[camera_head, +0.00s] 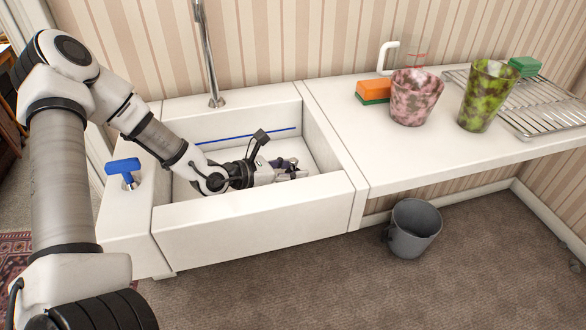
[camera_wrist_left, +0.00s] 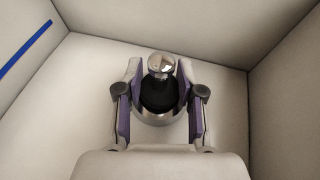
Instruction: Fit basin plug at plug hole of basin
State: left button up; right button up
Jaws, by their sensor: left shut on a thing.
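The white basin (camera_head: 250,222) is sunk at the left end of the counter, with a blue line along its inner back wall. My left gripper (camera_head: 293,170) reaches down inside it, low near the basin floor. In the left wrist view my left gripper (camera_wrist_left: 157,95) is shut on the basin plug, its purple pads on either side. The plug has a shiny chrome knob (camera_wrist_left: 161,65) above a dark body. A chrome ring shows around the lower edge of the dark body; I cannot tell whether it belongs to the plug or the plug hole. My right gripper is out of view.
A tap (camera_head: 212,70) rises behind the basin and a blue handle (camera_head: 123,168) stands at its left. The counter holds an orange-green sponge (camera_head: 372,90), a pink cup (camera_head: 414,98), a green cup (camera_head: 487,96) and a wire rack (camera_head: 545,110). A grey bucket (camera_head: 412,228) is below.

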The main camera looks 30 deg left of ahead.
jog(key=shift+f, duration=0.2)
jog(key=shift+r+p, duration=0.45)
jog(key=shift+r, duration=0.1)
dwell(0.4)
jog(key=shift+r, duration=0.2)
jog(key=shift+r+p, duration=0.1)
jog(key=shift+p, duration=0.2)
dwell(1.5)
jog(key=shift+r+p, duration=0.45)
dwell(2.4)
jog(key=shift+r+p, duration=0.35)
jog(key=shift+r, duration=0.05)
